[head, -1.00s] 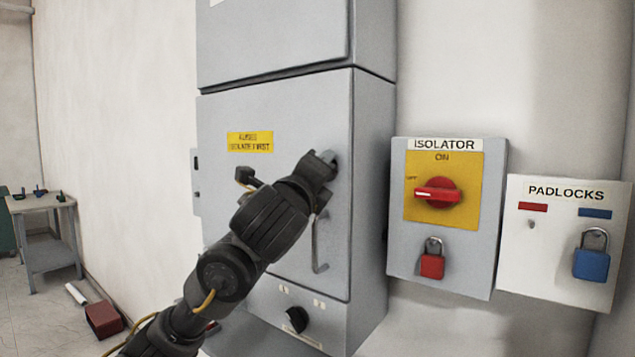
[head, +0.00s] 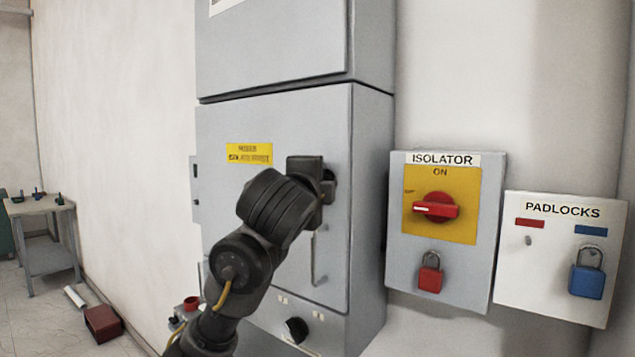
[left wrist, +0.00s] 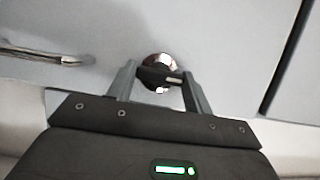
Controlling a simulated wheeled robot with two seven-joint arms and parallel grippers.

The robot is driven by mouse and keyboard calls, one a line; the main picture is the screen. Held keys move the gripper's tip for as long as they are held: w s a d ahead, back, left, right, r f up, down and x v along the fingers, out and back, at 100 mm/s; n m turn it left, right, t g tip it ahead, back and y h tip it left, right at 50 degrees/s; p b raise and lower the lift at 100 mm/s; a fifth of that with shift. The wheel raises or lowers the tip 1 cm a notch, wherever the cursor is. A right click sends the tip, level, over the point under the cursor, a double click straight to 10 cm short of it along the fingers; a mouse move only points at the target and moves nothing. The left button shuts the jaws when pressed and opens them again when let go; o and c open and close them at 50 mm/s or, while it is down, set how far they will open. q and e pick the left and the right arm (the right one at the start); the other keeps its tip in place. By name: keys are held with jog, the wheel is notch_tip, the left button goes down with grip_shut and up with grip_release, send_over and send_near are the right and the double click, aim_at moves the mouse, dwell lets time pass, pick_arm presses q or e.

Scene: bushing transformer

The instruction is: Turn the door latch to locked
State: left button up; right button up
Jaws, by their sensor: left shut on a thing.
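The door latch (left wrist: 160,74) is a dark turn piece with a pale mark on a round shiny base, set in the grey cabinet door (head: 225,230). In the left wrist view its bar lies roughly crosswise between the two fingers. My left gripper (head: 326,184) is at the right edge of the door, and it also shows in the left wrist view (left wrist: 159,82), shut on the latch. In the head view the gripper largely hides the latch. My right gripper is not in view.
A door handle (head: 319,260) hangs just below my gripper. A black knob (head: 295,330) is on the lower panel. To the right are the isolator box (head: 400,230) with a red switch and red padlock, and the padlocks board (head: 515,275) with a blue padlock.

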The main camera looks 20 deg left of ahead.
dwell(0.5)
pick_arm(q)
jog(key=o, duration=1)
jog(key=shift+s, duration=0.1)
jog(key=s+p, duration=0.8)
jog(key=s, duration=0.2)
jog(key=shift+s, duration=0.25)
jog(key=shift+d, duration=0.1)
